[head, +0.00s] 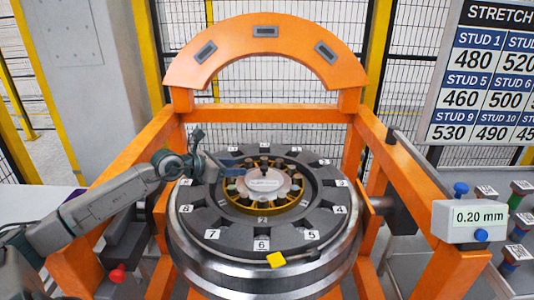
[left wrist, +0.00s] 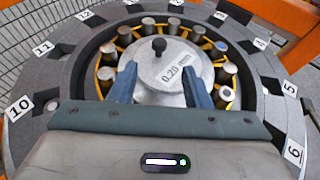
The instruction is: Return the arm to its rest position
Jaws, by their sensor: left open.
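My left arm comes in from the left in the head view, and my left gripper (head: 232,163) is over the left-back part of the wheelset (head: 265,268). In the left wrist view the two blue fingers of this gripper (left wrist: 160,85) are apart with nothing between them. Beyond them lies a round silver cap (left wrist: 176,68) with a black knob, marked 0.20 mm; it also shows in the head view (head: 264,182). Several metal studs (left wrist: 230,73) stand around the cap in a gold ring. My right gripper is not in view.
An orange gantry frame (head: 262,115) with an arch surrounds the wheelset. A numbered dark ring (head: 287,236) lies on top, with a yellow block (head: 277,260) at its front. A 0.20 mm display box (head: 470,222) and a STRETCH board (head: 485,75) stand at right.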

